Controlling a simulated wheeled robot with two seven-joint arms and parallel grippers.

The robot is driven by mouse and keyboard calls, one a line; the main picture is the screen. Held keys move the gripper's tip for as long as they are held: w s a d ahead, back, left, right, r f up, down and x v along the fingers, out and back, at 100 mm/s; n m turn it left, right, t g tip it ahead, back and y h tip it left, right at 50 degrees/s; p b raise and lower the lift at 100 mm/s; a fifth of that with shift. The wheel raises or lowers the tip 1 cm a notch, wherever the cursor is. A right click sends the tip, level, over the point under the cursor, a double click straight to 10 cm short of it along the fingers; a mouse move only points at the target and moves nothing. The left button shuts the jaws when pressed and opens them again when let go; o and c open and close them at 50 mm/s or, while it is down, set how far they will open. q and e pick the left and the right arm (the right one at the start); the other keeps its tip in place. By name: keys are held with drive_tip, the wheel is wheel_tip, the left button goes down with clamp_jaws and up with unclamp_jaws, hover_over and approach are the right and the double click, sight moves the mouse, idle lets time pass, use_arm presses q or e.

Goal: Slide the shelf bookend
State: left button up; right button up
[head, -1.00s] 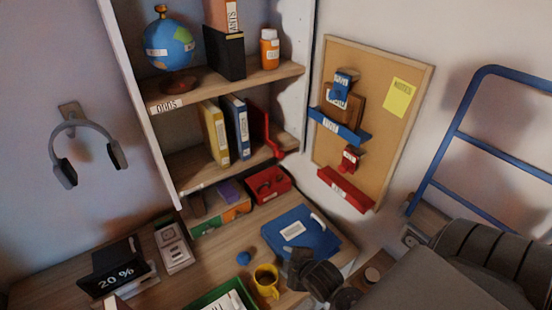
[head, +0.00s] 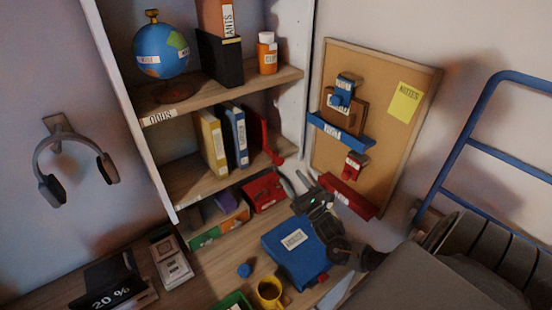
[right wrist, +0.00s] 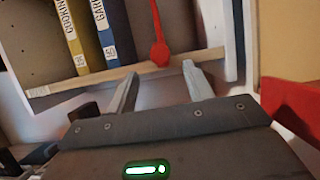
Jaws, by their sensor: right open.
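The red bookend (head: 258,132) stands on the middle shelf, to the right of a yellow book (head: 213,143) and a blue book (head: 236,136). Its red rounded handle (head: 277,158) sticks out at the shelf's front edge. In the right wrist view the handle (right wrist: 159,50) hangs in line with the gap between my fingers. My right gripper (head: 296,184) is open and empty, below and to the right of the handle, apart from it. In the right wrist view its two fingers (right wrist: 160,85) point toward the shelf edge. My left gripper is out of view.
Below the shelf are a red bin (head: 267,190) and a blue binder (head: 292,250) on the desk. A corkboard (head: 385,130) with a red ledge (head: 348,196) is close on the right. A yellow mug (head: 268,290) stands in front.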

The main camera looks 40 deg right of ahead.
sight(281, 164)
drive_tip(key=b+x, duration=0.1)
drive_tip(key=x, duration=0.7)
drive_tip(key=shift+w+b, duration=0.35)
drive_tip(key=shift+b, duration=0.05)
drive_tip(key=shift+x, duration=0.8)
